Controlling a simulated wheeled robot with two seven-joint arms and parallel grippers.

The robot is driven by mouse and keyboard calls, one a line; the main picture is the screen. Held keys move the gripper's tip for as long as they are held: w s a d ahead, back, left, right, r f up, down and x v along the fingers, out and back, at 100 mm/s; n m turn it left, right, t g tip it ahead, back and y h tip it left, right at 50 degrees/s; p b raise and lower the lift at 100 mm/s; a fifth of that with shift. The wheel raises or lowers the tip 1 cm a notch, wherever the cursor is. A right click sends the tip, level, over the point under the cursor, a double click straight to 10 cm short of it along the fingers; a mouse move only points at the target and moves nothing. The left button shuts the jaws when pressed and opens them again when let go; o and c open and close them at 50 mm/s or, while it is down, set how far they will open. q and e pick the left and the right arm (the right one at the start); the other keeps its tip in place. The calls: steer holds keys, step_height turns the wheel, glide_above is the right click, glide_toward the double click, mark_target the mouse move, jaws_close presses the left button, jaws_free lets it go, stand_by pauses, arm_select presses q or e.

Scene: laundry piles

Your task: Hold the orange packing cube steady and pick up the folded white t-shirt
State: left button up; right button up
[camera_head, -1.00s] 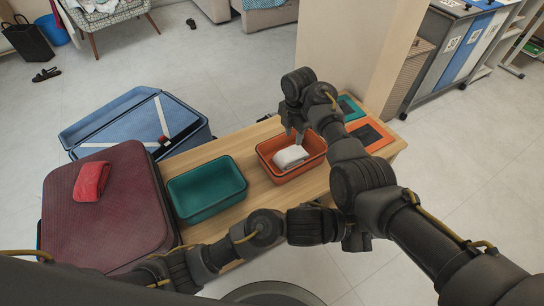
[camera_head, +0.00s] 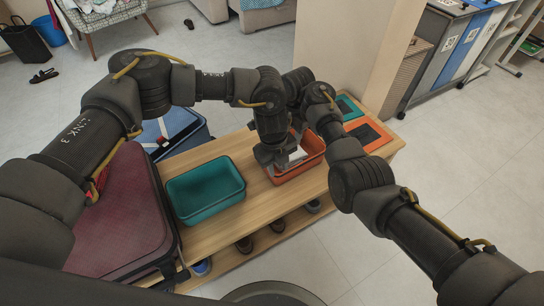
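The orange packing cube (camera_head: 312,162) is an open box on the wooden bench, with its left part hidden behind my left gripper. The folded white t-shirt (camera_head: 297,155) lies inside it, and only a small part shows. My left gripper (camera_head: 281,167) points down at the cube's left side, over its near-left rim. Its fingers look apart, and I cannot tell whether they touch the rim. My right gripper (camera_head: 297,131) is at the cube's far side, mostly hidden behind my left arm, so its fingers cannot be made out.
A teal packing cube (camera_head: 206,190) stands empty to the left on the bench (camera_head: 225,232). Orange-edged and green-edged flat pieces (camera_head: 369,134) lie right of the cube. Shoes (camera_head: 245,244) sit below.

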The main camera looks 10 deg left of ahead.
mark_target(272, 182)
arm_select(q)
steer(key=shift+y, duration=0.4)
steer(key=f, duration=0.3)
steer(key=w+a+f, duration=0.1)
steer(key=f, duration=0.2)
steer(key=w+a+f, duration=0.1)
steer(key=f, duration=0.2)
steer(key=shift+w+f, duration=0.1)
steer(key=shift+f, duration=0.15)
jaws_close()
